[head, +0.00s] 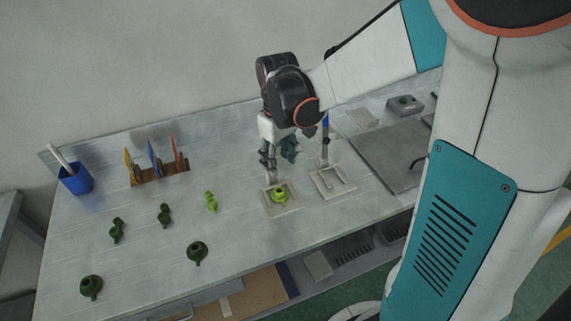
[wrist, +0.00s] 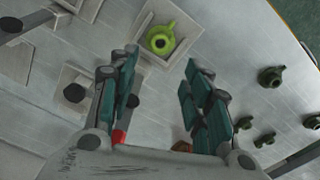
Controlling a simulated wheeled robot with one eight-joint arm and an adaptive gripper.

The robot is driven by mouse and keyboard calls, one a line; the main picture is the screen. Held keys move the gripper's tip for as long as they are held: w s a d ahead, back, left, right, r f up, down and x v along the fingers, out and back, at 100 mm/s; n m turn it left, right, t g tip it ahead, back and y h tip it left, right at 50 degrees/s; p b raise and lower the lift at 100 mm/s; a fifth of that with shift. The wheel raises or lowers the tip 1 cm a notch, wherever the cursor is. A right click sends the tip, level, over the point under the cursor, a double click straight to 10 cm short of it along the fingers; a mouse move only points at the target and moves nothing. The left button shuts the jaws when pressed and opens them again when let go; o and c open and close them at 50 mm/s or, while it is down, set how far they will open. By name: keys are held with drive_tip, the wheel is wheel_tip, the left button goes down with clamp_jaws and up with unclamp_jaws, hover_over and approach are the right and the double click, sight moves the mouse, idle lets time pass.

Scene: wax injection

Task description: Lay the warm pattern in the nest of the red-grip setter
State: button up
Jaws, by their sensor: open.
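A bright green pattern (head: 279,196), a round piece with a short stub, sits on the pale square base of a setter (head: 265,211). In the wrist view the pattern (wrist: 160,39) lies on the setter's base (wrist: 143,17); whether it is fully seated I cannot tell. My gripper (head: 278,160) is open and empty above it; its spread fingers also show in the wrist view (wrist: 158,72). A small red part (wrist: 118,137) shows beside the left finger, perhaps this setter's grip. A second setter (head: 346,190) with a blue grip (head: 325,119) stands to the right, its base empty.
A yellow-green pattern (head: 211,202) and several dark green ones, such as one in front (head: 197,251), lie on the left of the bench. A blue cup (head: 76,180) and a rack of cards (head: 160,175) stand at the back left. A grey plate (head: 385,155) lies at the right.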

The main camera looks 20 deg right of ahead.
drive_tip(key=s+r+m+t, duration=0.4)
drive_tip(key=s+r+t, duration=0.3)
drive_tip(key=s+r, duration=0.4)
drive_tip(key=shift+s, duration=1.95)
drive_tip(key=shift+r, duration=0.1)
